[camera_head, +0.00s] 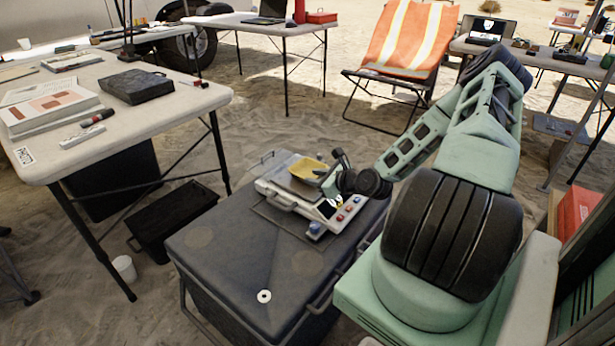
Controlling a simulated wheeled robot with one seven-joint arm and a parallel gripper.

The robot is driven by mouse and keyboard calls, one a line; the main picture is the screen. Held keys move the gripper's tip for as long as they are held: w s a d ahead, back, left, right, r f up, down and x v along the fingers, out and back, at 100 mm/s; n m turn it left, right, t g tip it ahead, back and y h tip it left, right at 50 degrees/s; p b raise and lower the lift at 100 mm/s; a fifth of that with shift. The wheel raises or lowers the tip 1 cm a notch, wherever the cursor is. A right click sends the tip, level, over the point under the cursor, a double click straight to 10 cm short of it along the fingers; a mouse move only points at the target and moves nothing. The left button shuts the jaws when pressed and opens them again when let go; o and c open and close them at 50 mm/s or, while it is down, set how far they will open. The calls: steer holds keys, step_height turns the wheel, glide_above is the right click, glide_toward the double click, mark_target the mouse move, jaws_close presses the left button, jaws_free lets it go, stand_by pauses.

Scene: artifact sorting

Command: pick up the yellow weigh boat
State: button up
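The yellow weigh boat (306,168) sits on the pan of a light grey bench scale (290,193), which stands on a dark grey case. My gripper (332,171) reaches in from the right and is at the right edge of the boat. Its two fingers look spread apart, one towards the back and one towards the front. The view is small there, and I cannot tell whether a finger touches the boat. The boat looks level.
The dark case (215,255) has free room on its front left, with a small white ring (264,296) there. A table (180,97) with papers and a black box (136,86) stands at left. An orange-draped chair (402,40) is behind. A white cup (124,268) is on the sand.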

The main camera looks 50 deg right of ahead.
mark_target(308, 172)
steer(key=x, duration=0.5)
steer(key=b+x, duration=0.1)
steer(key=x, duration=0.1)
steer(key=shift+s+d+f, duration=0.1)
steer(key=shift+f, duration=0.15)
steer(key=shift+w+f, duration=0.15)
steer(key=shift+w, duration=0.45)
jaws_close()
